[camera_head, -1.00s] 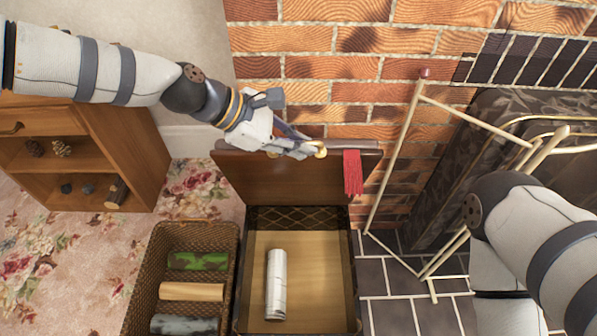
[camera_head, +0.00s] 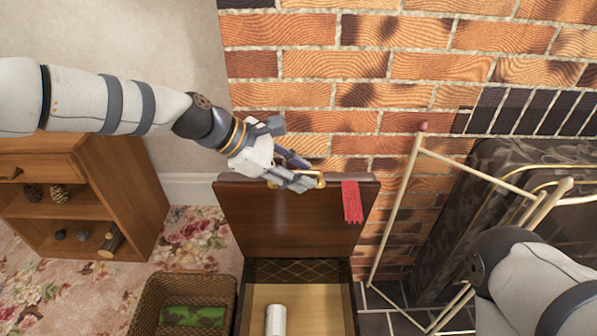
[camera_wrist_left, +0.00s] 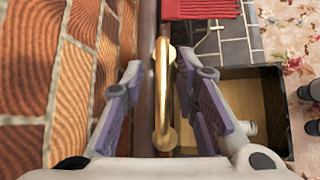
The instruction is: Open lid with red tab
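The brown wooden lid (camera_head: 290,225) stands up, open, in front of the brick wall. A red fringed tab (camera_head: 352,202) hangs over its top edge at the right; it also shows in the left wrist view (camera_wrist_left: 200,8). A brass handle (camera_wrist_left: 162,95) is on the lid's edge. My left gripper (camera_head: 303,180) is at this handle; in the left wrist view its fingers (camera_wrist_left: 162,100) are spread on either side, with gaps between them and the handle. The box (camera_head: 350,305) below is open, with a white roll (camera_head: 276,320) inside. My right gripper is not visible.
A wicker basket (camera_head: 143,308) stands left of the box. A wooden cabinet (camera_head: 140,200) is further left. A brass-framed stand (camera_head: 398,205) and dark fireplace (camera_head: 450,225) are at the right, near my right arm. The brick wall (camera_head: 330,95) is close behind the lid.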

